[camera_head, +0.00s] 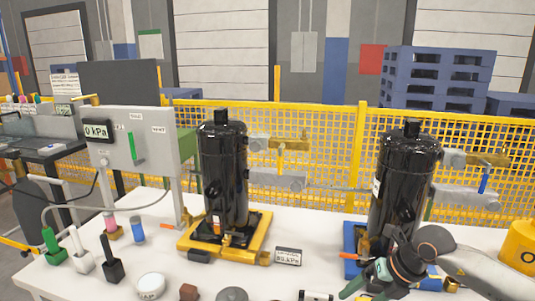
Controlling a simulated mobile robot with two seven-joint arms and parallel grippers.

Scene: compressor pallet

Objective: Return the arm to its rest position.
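My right arm comes in from the right edge, and its gripper (372,287) is low in the picture, in front of the right black compressor (405,185). Teal finger parts show, but the lower end is cut off by the picture edge, so I cannot tell whether it is open or shut. The right compressor stands upright on a blue base (351,240), partly hidden by my arm. The left black compressor (224,175) stands upright on a yellow base (262,236). My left gripper is not in view.
A grey control box (160,150) reading 0 kPa stands at the left of the white table (315,225). Green, white and black-handled items, a blue cylinder (138,231) and a round gauge (150,286) are near the front. A yellow container (522,248) is at right. Yellow mesh fencing (330,150) runs behind.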

